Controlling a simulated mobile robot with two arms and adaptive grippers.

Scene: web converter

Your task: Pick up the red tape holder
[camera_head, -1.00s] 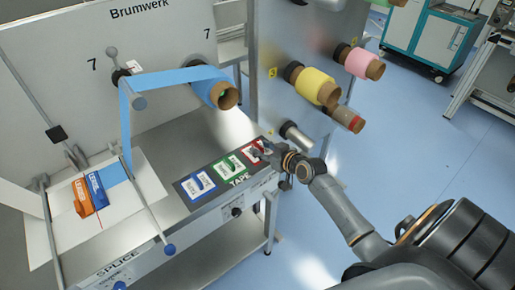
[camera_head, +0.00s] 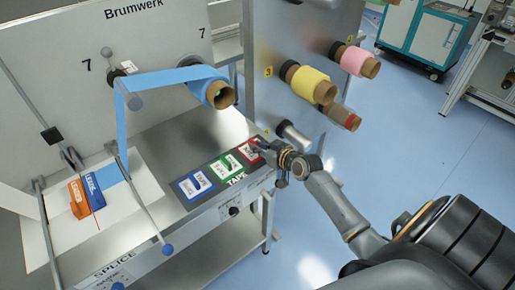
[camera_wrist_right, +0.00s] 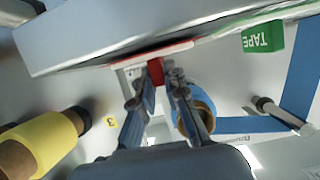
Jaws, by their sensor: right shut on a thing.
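The red tape holder (camera_head: 249,147) is at the right end of the TAPE row on the steel bench, partly hidden by my right gripper (camera_head: 260,150). In the right wrist view, a red part of the holder (camera_wrist_right: 156,71) shows between the fingertips of my right gripper (camera_wrist_right: 157,84), which is shut on it. I cannot tell whether the holder is clear of the bench. My left gripper is not in view.
The green (camera_head: 225,167) and blue (camera_head: 195,185) tape holders lie left of the red one. Orange (camera_head: 78,199) and blue (camera_head: 93,190) blocks sit on the splice area. Yellow (camera_head: 311,84) and pink (camera_head: 354,60) rolls project from the panel behind my gripper.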

